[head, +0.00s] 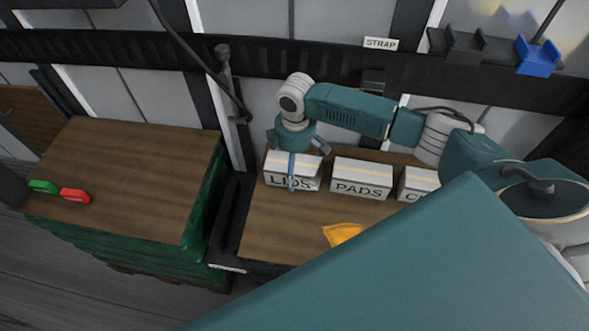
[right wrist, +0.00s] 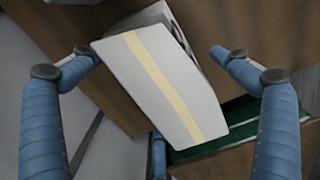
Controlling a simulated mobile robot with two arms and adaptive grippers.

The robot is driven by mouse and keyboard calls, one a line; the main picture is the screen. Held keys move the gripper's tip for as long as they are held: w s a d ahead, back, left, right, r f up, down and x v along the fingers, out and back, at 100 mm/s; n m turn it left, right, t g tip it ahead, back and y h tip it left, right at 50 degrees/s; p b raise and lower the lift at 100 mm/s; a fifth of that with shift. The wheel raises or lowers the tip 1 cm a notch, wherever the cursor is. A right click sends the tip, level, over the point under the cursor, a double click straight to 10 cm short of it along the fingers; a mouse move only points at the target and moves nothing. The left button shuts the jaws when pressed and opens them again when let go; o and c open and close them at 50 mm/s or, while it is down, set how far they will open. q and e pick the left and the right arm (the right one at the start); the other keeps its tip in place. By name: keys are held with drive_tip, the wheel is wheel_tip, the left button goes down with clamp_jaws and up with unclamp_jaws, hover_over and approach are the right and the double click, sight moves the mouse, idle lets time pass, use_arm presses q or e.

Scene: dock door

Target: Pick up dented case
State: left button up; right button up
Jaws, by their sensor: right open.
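A pale box marked LIDS (head: 292,183) stands on the brown bench, left in a row with boxes marked PADS (head: 361,190) and one starting with C (head: 416,183). I cannot tell which one is the dented case. In the right wrist view a pale box with a yellow tape stripe (right wrist: 160,75) lies between the spread fingers of the right gripper (right wrist: 150,55), which is open. My left gripper is not in view.
An orange-yellow item (head: 342,234) lies on the bench, partly hidden by a large teal part in the foreground. A green-sided, brown-topped stack (head: 150,180) at left bears a green tag (head: 43,187) and a red tag (head: 75,195). A dark post (head: 230,100) rises behind.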

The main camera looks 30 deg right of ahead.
drive_tip(key=c, duration=2)
drive_tip(key=shift+w+r, duration=0.1)
drive_tip(key=shift+r, duration=0.15)
